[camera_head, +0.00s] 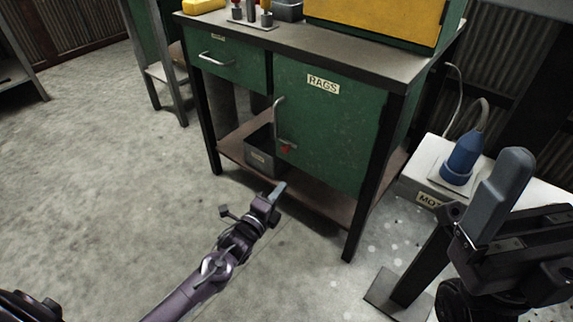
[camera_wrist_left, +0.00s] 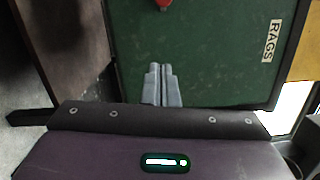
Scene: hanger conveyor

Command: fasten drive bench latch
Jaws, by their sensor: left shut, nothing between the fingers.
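The green bench has a cupboard door (camera_head: 330,130) with a RAGS label (camera_head: 323,83), a grey bar handle (camera_head: 277,118) and a small red latch piece (camera_head: 286,149) near the handle's lower end. A red piece (camera_wrist_left: 163,4) also shows at the top edge of the left wrist view. My left gripper (camera_head: 279,188) is shut and empty. It is in front of and below the latch, apart from it. Its fingers (camera_wrist_left: 161,85) lie together before the green door. A large dark form with a grey rounded part at the right edge may be my right gripper; its jaw state is unclear.
A grey bin (camera_head: 262,158) stands on the bench's lower shelf beside the door. A black bench leg (camera_head: 372,180) stands at right. A white box (camera_head: 420,172) with a blue plug (camera_head: 463,158) is farther right. The floor at left is clear.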

